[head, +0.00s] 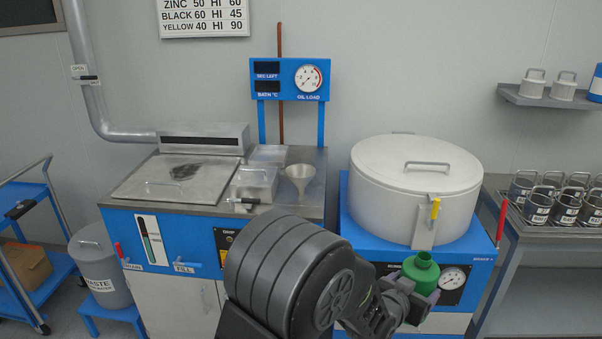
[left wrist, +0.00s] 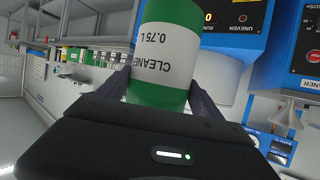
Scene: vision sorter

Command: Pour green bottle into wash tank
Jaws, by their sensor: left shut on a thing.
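The green bottle (head: 421,271) is held in front of the blue stand under the round tank, with its neck up. My left gripper (head: 408,298) is shut around it. In the left wrist view the green bottle (left wrist: 165,50) shows a white label reading CLEANER 0.75 L between the fingers. A steel-topped blue unit (head: 130,215) stands at left, with a flat lid (head: 165,192) and a funnel (head: 300,176) on top. A round pale tank (head: 400,205) with its lid on stands at right. I cannot tell which one is the wash tank. My right gripper is not in view.
A steel basket (head: 254,184) sits on the left unit beside the funnel. Several dark canisters (head: 537,207) stand on a rack at right. A grey waste bin (head: 100,268) and a blue cart (head: 25,210) are at far left. A gauge panel (head: 290,79) rises behind.

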